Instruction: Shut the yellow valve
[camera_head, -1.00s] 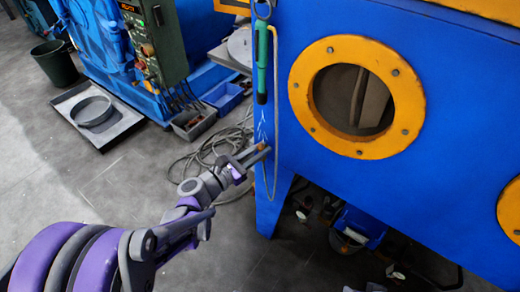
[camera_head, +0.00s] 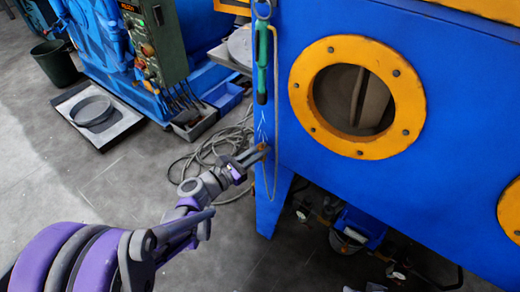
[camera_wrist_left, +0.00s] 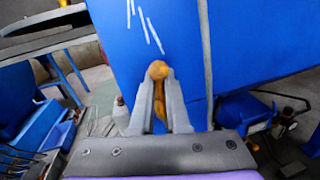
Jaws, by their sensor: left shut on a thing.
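The yellow valve (camera_wrist_left: 158,70) shows in the left wrist view as a rounded orange-yellow knob with a thin stem, in front of the blue cabinet's side. My left gripper (camera_wrist_left: 160,105) is shut on it, with a grey finger on each side and the knob at the fingertips. In the head view the left gripper (camera_head: 256,154) reaches the lower left corner of the blue cabinet (camera_head: 285,100), and only a small bit of the valve shows at its tip. The rest of the valve is hidden by the fingers. My right gripper is in neither view.
A grey hose (camera_head: 275,110) hangs down the cabinet beside the gripper, below a green-handled tool (camera_head: 262,60). A coiled cable (camera_head: 215,148) lies on the floor behind the arm. Open floor (camera_head: 110,185) lies to the left.

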